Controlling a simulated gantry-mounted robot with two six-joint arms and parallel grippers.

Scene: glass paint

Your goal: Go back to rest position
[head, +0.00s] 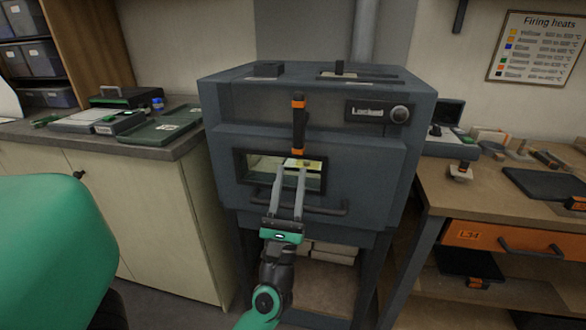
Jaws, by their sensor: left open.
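My left gripper (290,172) is open, its two long grey fingers pointing up at the lit opening (256,166) in the front of the dark grey kiln (226,115). The fingertips overlap the opening's lower part; I cannot tell whether they are inside it or just in front. A small yellowish piece (313,164) shows in the opening, close to the right fingertip; I see no clear grip on it. An upright black and orange handle (298,122) stands above the opening. My right gripper is not in view.
A horizontal bar handle (330,211) crosses the kiln front beside my fingers. A label reading "Locked" (368,112) sits beside a round knob. A counter with green trays (160,131) is at left, a wooden bench (450,187) with tools and an orange drawer (500,240) at right.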

